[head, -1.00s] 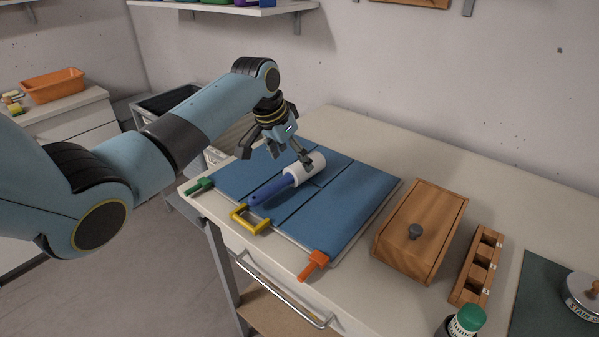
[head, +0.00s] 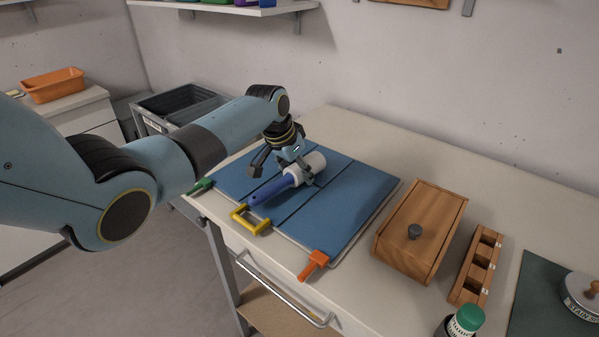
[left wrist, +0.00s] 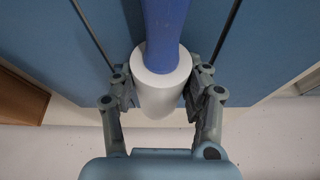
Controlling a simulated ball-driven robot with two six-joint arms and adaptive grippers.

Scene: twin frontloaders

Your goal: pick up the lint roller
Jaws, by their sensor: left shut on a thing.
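The lint roller has a blue handle (head: 270,191) and a white roll (head: 315,162). It lies over the blue folding board on the worktable, handle towards the front left. My left gripper (head: 299,172) comes down from above and is shut on the white roll. In the left wrist view, the fingers (left wrist: 160,92) stand on both sides of the white roll (left wrist: 160,82), and the blue handle (left wrist: 165,25) runs away to the top. I cannot tell whether the roller touches the board. My right gripper is not in view.
The blue board (head: 350,200) has a green tab (head: 200,187), a yellow handle (head: 250,221) and an orange tab (head: 314,264). To its right are a wooden box (head: 420,225), a wooden slotted holder (head: 477,266) and a green-capped bottle (head: 466,321). The table behind the board is clear.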

